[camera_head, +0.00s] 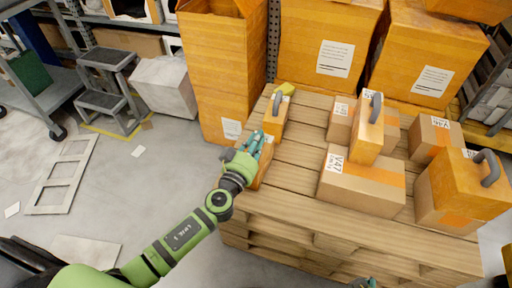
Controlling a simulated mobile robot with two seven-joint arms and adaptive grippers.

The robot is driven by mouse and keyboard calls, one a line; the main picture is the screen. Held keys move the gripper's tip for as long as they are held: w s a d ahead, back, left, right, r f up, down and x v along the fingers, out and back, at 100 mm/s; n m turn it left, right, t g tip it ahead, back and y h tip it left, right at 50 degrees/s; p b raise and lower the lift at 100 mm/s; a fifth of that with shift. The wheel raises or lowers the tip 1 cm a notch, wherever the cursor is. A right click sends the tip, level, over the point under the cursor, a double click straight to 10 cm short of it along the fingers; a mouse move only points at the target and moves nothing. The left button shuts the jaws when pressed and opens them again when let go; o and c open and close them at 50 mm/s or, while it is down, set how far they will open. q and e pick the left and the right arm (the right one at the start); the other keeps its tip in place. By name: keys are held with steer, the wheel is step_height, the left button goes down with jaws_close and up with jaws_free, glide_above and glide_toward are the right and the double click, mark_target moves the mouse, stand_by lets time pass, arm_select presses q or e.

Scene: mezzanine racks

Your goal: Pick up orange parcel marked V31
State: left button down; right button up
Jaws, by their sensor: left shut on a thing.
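My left gripper (256,146), green with teal fingers, reaches in from the left over the near-left edge of the wooden pallet stack. It is shut on a small orange parcel (262,172), which is partly hidden under the hand. No V31 mark can be read on it. The parcel appears to be at the pallet top; I cannot tell whether it touches it. Only a small tip of my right gripper (364,283) shows at the bottom edge, and its state cannot be told.
The pallet (285,205) also bears an orange handled parcel (275,120) just behind the hand, a box marked V47 (362,187), and several other boxes, some with grey handles. Large orange cartons (330,40) stand behind. A step stool (105,95) stands on the left floor.

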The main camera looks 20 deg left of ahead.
arm_select(q)
steer(key=shift+r, duration=0.3)
